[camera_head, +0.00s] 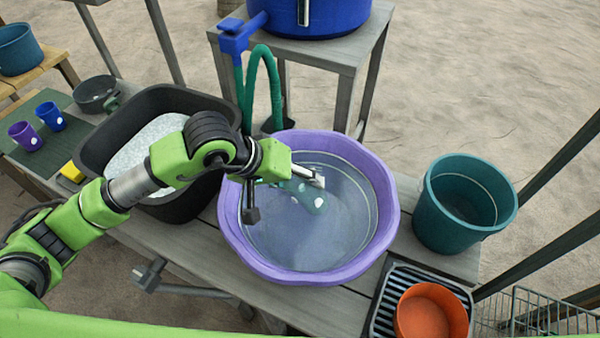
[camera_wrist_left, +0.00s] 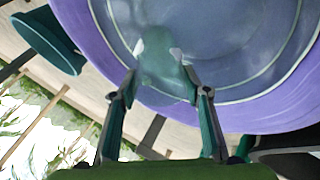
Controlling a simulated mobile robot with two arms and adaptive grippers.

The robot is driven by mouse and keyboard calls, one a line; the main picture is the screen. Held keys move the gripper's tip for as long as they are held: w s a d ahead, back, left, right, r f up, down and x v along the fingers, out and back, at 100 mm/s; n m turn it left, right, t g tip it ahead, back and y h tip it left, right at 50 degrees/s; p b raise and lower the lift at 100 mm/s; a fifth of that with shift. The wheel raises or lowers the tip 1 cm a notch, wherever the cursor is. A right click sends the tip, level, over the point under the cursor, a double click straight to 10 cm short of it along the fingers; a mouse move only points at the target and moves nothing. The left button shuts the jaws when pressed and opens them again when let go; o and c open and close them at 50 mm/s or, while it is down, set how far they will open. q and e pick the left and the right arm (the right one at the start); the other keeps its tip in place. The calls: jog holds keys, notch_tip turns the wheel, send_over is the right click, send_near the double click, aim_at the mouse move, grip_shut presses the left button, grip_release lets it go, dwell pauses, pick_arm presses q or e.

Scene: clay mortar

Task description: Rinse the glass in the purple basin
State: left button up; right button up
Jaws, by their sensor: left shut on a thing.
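The purple basin (camera_head: 380,228) stands in the middle of the wooden table and holds what looks like clear water. My left gripper (camera_head: 312,182) is over the basin's middle. It is shut on a translucent teal glass (camera_head: 314,200), which is tilted and at or in the water; how deep I cannot tell. In the left wrist view the glass (camera_wrist_left: 163,72) sits between the two fingertips (camera_wrist_left: 160,92), with the purple basin (camera_wrist_left: 250,118) behind it. My right gripper is not in either view.
A black tub (camera_head: 100,150) of white foamy or grainy stuff is left of the basin. A teal bucket (camera_head: 440,225) and an orange bowl (camera_head: 432,312) on a dark rack (camera_head: 385,300) are right. A green hose (camera_head: 275,85) hangs behind. Two cups, purple (camera_head: 25,136) and blue (camera_head: 50,116), stand far left.

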pick_arm(q)
notch_tip(320, 180, down, 8)
jog(key=b, duration=0.2)
jog(key=shift+f+b, duration=0.15)
jog(key=shift+b, duration=0.25)
jog(key=shift+f, duration=0.1)
jog(key=shift+f+b, duration=0.55)
jog(key=shift+b, duration=0.4)
dwell(0.4)
jog(key=shift+r+b, duration=0.15)
jog(key=shift+b, duration=0.3)
jog(key=shift+a, duration=0.1)
